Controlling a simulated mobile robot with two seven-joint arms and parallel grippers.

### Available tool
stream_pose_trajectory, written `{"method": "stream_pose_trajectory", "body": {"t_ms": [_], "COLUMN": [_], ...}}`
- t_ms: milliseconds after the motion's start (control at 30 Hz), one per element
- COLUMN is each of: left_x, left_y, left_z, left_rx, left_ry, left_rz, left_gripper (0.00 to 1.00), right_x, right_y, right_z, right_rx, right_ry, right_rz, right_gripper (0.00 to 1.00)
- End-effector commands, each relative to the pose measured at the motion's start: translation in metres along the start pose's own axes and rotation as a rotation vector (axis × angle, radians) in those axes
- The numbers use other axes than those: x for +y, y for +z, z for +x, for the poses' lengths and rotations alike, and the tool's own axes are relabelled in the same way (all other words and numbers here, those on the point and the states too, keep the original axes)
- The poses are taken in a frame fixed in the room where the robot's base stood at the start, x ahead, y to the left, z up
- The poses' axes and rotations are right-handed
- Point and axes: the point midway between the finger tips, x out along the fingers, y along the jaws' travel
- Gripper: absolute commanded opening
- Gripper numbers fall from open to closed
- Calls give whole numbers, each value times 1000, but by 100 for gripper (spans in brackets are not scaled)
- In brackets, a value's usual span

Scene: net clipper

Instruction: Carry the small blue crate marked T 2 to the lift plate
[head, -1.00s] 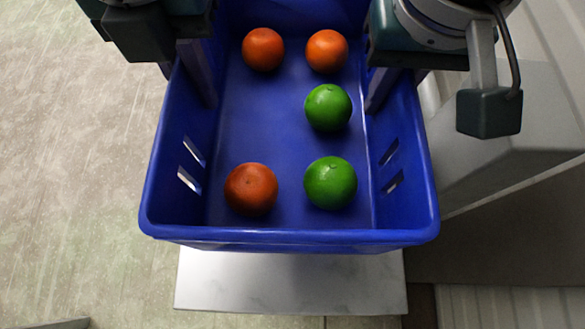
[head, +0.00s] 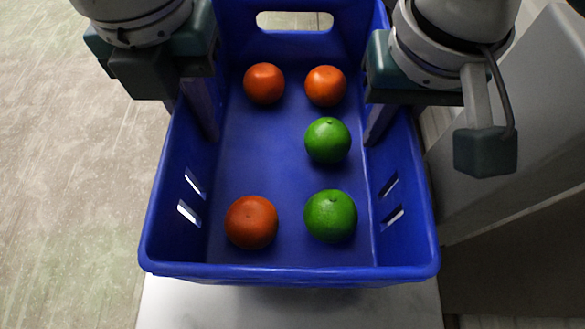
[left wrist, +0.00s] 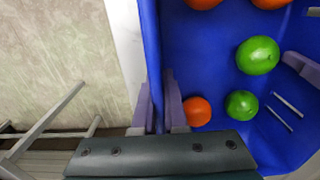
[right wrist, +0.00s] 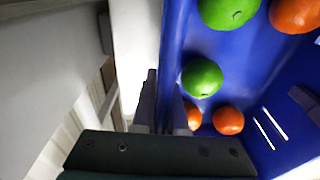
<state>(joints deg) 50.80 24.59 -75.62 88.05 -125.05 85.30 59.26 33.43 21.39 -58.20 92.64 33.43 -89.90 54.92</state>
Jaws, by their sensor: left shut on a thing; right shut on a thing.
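The blue crate (head: 275,272) fills the middle of the head view. It holds three orange fruits (head: 250,222) and two green fruits (head: 330,215). No T 2 mark shows on the faces in view. My left gripper (head: 200,115) is shut on the crate's left wall, one finger inside; the left wrist view shows that wall between its fingers (left wrist: 160,98). My right gripper (head: 382,118) is shut on the right wall in the same way, as the right wrist view shows (right wrist: 165,100). I cannot tell whether any surface in view is the lift plate.
A white marbled surface (head: 290,308) lies under the near end of the crate; whether they touch is hidden. A grey block-like structure (head: 515,150) stands close on the right. Pale, streaked floor (head: 70,160) is open on the left.

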Motion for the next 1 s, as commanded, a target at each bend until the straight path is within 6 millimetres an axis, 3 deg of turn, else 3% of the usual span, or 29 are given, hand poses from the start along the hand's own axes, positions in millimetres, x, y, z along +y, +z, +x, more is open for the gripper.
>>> {"method": "stream_pose_trajectory", "body": {"t_ms": [367, 933, 967, 1000], "left_x": [1, 1, 1, 1], "left_y": [0, 0, 0, 0], "left_z": [10, 52, 51, 48], "left_rx": [0, 0, 1, 1], "left_ry": [2, 2, 3, 2], "left_rz": [-1, -1, -1, -1], "left_gripper": [0, 0, 11, 16], "right_x": [0, 0, 0, 0], "right_y": [0, 5, 6, 5], "right_z": [9, 51, 50, 47], "right_rx": [2, 3, 1, 1], "right_ry": [-1, -1, 0, 0], "right_rz": [0, 0, 0, 0], "right_gripper": [0, 0, 11, 16]}}
